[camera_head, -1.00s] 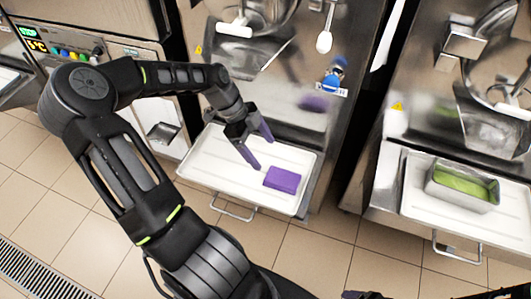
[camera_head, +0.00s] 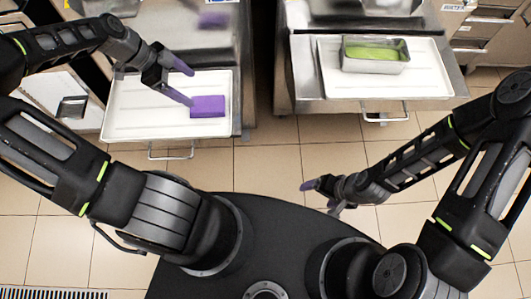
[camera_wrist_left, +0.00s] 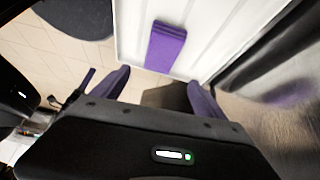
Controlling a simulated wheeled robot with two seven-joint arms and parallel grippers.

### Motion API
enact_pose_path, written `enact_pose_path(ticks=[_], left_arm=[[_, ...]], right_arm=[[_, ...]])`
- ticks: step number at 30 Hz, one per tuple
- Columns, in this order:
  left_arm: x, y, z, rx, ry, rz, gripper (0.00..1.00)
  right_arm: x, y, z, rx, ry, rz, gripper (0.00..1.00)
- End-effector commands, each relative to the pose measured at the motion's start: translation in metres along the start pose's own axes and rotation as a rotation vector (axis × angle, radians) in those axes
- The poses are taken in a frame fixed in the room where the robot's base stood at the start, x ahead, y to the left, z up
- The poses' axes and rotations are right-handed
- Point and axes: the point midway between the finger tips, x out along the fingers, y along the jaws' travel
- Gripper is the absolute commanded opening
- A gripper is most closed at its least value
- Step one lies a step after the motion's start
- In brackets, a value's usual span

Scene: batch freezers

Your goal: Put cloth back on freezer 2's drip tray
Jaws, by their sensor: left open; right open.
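The purple cloth (camera_head: 208,106), a folded rectangular block, lies on the right part of the left white drip tray (camera_head: 135,115). In the left wrist view the cloth (camera_wrist_left: 165,46) lies on the tray (camera_wrist_left: 210,45), beyond the fingers and apart from them. My left gripper (camera_head: 184,84) is open and empty above the tray, just left of and behind the cloth. Its fingers (camera_wrist_left: 160,95) show spread in the left wrist view. My right gripper (camera_head: 322,194) is open over the floor, away from both trays; nothing shows in it.
A second white tray (camera_head: 430,80) on the right freezer holds a metal pan of green contents (camera_head: 375,55). Wire handles (camera_head: 172,152) stick out below the trays. The tiled floor (camera_head: 265,165) between the freezers and my base is clear.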

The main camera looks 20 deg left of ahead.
Motion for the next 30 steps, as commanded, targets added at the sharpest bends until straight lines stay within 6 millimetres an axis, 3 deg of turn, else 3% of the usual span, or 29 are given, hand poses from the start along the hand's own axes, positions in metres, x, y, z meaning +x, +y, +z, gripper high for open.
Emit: enact_pose_path(ticks=[5,8,12,15,18,21,25,30], left_arm=[[0.074,0.013,-0.054,-0.188,0.07,0.036,0.83],[0.131,0.038,-0.09,-0.375,0.094,0.078,0.83],[0.208,0.1,-0.128,-0.684,0.056,0.137,0.83],[0.249,0.151,-0.132,-0.903,-0.021,0.136,0.83],[0.272,0.193,-0.118,-1.087,-0.105,0.086,0.83],[0.281,0.217,-0.099,-1.214,-0.162,0.012,0.83],[0.282,0.229,-0.081,-1.303,-0.193,-0.064,0.83],[0.282,0.23,-0.076,-1.332,-0.197,-0.09,0.83]], right_arm=[[0.0,0.0,0.0,0.0,0.0,0.0,0.83],[0.0,0.0,0.0,0.0,0.0,0.0,0.83],[0.0,0.0,0.0,0.0,0.0,0.0,0.83],[0.0,0.0,0.0,0.0,0.0,0.0,0.83],[0.0,0.0,0.0,0.0,0.0,0.0,0.83],[0.0,0.0,0.0,0.0,0.0,0.0,0.83],[0.0,0.0,0.0,0.0,0.0,0.0,0.83],[0.0,0.0,0.0,0.0,0.0,0.0,0.83]])
